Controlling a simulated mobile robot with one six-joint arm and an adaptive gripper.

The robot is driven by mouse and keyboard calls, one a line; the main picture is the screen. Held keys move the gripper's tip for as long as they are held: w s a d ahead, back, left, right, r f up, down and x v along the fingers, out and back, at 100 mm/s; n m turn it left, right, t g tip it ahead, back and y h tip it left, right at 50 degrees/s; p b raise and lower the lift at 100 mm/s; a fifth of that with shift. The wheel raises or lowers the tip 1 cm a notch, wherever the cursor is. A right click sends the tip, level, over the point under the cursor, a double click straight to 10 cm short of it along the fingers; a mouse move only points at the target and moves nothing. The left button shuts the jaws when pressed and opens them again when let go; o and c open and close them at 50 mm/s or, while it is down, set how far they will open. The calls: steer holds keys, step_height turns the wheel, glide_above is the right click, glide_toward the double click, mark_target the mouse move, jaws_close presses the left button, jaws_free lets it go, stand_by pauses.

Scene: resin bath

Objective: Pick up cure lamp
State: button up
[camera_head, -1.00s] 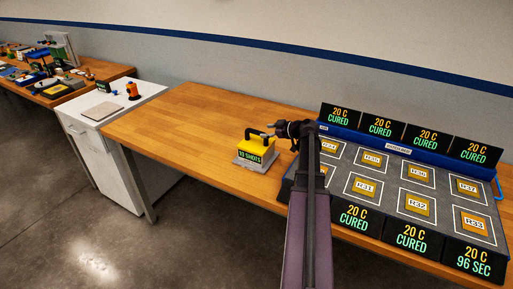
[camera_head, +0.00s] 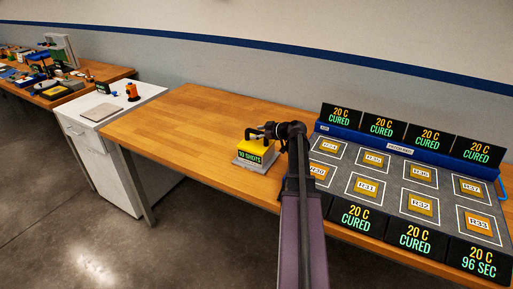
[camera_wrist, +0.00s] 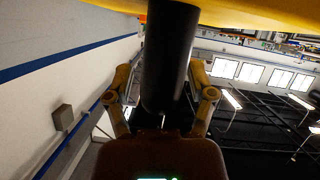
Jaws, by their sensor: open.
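The cure lamp (camera_head: 258,147) is a yellow block with a black handle on top. It stands on a grey base with a "10 SHOTS" display, on the wooden bench. My gripper (camera_head: 268,132) is at the lamp's handle, coming in from the right. In the wrist view, a thick black bar (camera_wrist: 170,55), which looks like the handle, runs between the two open fingers of my gripper (camera_wrist: 161,97). The lamp's yellow body (camera_wrist: 245,12) fills the top edge there. Whether the fingers touch the bar cannot be told.
The resin bath (camera_head: 405,178), with several numbered orange pieces and display blocks, lies right of the lamp. The wooden bench (camera_head: 190,125) is clear left of the lamp. A white cabinet (camera_head: 95,115) with small items stands farther left, before another cluttered bench.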

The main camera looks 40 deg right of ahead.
steer(key=shift+w+a+f, duration=0.1)
steer(key=shift+w, duration=0.15)
stand_by(0.3)
jaws_close()
